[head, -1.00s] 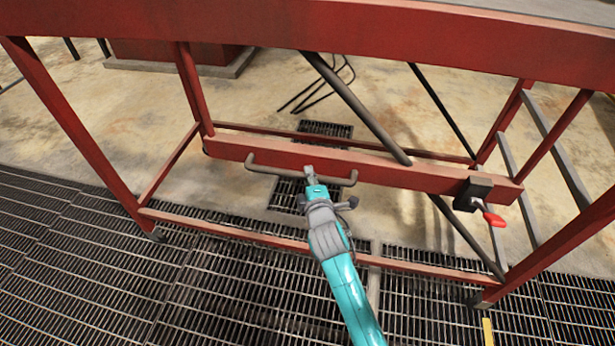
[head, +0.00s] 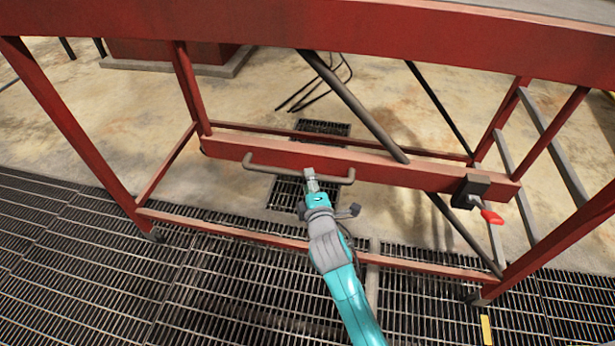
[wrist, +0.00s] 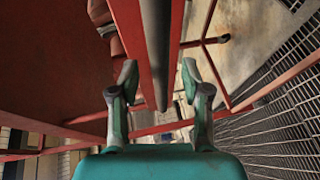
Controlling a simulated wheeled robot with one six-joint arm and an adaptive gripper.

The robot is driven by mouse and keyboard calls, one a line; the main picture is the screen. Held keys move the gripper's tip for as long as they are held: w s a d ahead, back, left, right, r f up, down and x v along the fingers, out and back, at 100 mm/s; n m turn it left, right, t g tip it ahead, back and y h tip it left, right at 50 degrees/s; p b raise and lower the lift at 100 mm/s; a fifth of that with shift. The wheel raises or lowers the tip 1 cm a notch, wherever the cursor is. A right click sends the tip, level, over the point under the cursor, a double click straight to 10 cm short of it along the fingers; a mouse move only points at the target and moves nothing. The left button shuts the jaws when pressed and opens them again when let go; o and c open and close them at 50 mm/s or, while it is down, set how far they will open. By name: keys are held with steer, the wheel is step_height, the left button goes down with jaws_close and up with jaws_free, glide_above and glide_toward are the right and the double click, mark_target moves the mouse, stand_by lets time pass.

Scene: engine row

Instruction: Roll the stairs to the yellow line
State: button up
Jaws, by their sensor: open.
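The stairs are a red steel frame on small casters (head: 300,30), filling the head view. A grey handle bar (head: 265,168) is fixed to the low red crossbeam. My gripper (head: 310,174) is at the middle of that handle, with its jaws open. In the wrist view my two fingers (wrist: 160,75) are spread, with a grey bar and a red beam showing between and beyond them. I cannot tell whether a finger touches the bar. A short piece of yellow line (head: 486,330) shows on the floor at the lower right, in front of the stairs' right leg.
A dark clamp with a red lever (head: 491,216) sits at the crossbeam's right end. Dark floor grating (head: 80,260) covers the front, and stained concrete (head: 230,95) lies behind. A red block on a grey plinth (head: 180,66) stands at the back left.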

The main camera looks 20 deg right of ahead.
steer(key=v, duration=0.8)
steer(key=shift+s, duration=0.4)
